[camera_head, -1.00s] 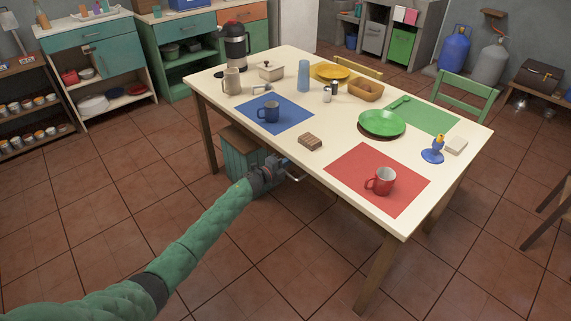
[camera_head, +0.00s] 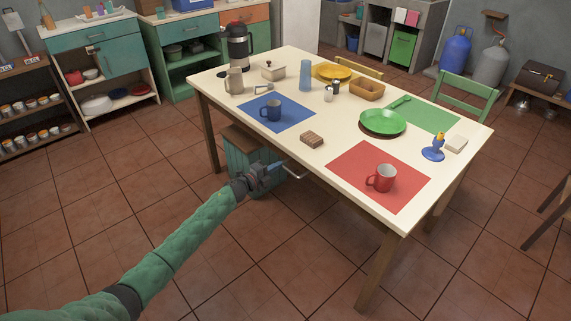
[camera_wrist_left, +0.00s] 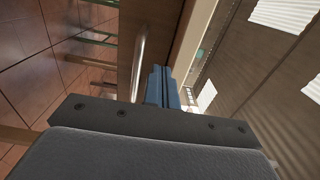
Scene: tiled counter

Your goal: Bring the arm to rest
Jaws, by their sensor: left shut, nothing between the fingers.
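My left arm, in a green quilted sleeve, comes in from the lower left in the head view. Its gripper (camera_head: 272,169) is off the near long edge of the cream-topped table (camera_head: 262,144), beside the table and over the floor. The gripper is shut and empty. In the left wrist view its blue fingers (camera_wrist_left: 161,88) are together, with a metal bar (camera_wrist_left: 141,58) just beyond them. My right gripper is not in view.
On the table, a blue mug (camera_head: 271,110) stands on a blue mat, and a red mug (camera_head: 381,178) on a red mat. A brown block (camera_head: 311,139) lies near the close edge. The floor at left is clear.

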